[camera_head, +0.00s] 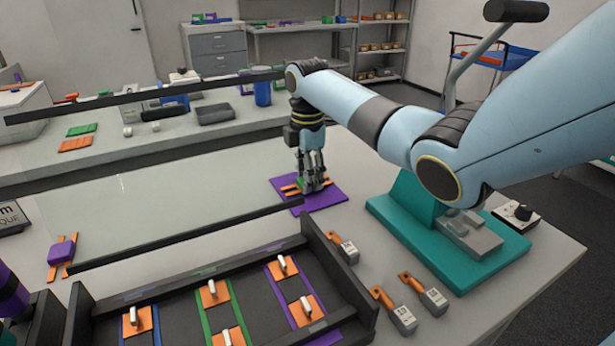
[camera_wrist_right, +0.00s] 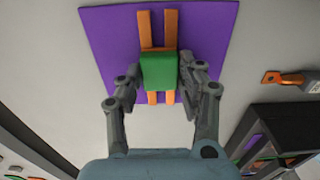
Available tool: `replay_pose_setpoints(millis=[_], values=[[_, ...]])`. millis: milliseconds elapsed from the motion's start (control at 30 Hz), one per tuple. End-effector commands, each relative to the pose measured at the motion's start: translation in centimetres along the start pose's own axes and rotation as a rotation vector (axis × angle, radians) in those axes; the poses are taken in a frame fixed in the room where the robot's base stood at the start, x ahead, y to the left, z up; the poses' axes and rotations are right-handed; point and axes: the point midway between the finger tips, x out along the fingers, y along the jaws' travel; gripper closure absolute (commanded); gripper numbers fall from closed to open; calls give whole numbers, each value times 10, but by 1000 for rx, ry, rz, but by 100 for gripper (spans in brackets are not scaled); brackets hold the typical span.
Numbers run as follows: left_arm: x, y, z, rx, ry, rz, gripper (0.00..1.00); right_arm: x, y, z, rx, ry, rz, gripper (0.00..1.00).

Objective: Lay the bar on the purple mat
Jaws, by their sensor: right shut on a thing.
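The bar (camera_wrist_right: 157,32) shows in the right wrist view as two parallel orange strips with a green block (camera_wrist_right: 159,71) across them. My right gripper (camera_wrist_right: 160,80) is shut on the green block, one finger on each side. The strips are over the purple mat (camera_wrist_right: 205,25), and I cannot tell whether they touch it. In the head view my right gripper (camera_head: 313,187) points straight down over the purple mat (camera_head: 333,190), with orange strip ends showing beside its fingers. My left gripper is not in view.
A clear panel with dark rails stands left of the mat. A dark tray (camera_head: 140,295) with orange pieces fills the front. A teal stand (camera_head: 400,205) is right of the mat. Tagged orange-handled pieces (camera_head: 400,312) lie near the tray. Another orange bar with a purple block (camera_head: 62,250) lies at left.

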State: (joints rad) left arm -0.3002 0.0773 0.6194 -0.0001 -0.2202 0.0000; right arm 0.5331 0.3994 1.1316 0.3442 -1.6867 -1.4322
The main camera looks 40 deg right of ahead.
Motion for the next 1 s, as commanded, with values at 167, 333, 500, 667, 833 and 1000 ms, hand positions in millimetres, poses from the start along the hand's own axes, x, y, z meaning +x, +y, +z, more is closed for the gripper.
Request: replay_pose_setpoints(millis=[167, 333, 500, 667, 833, 1000], values=[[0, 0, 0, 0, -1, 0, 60, 2, 0, 0, 0, 0, 2, 99], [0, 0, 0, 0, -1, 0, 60, 4, 0, 0, 0, 0, 1, 99], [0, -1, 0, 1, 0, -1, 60, 5, 0, 0, 0, 1, 0, 47], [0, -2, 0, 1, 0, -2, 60, 5, 0, 0, 0, 1, 0, 40], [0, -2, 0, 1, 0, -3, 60, 4, 0, 0, 0, 1, 1, 40], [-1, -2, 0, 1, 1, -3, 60, -14, 1, 0, -1, 0, 5, 40]])
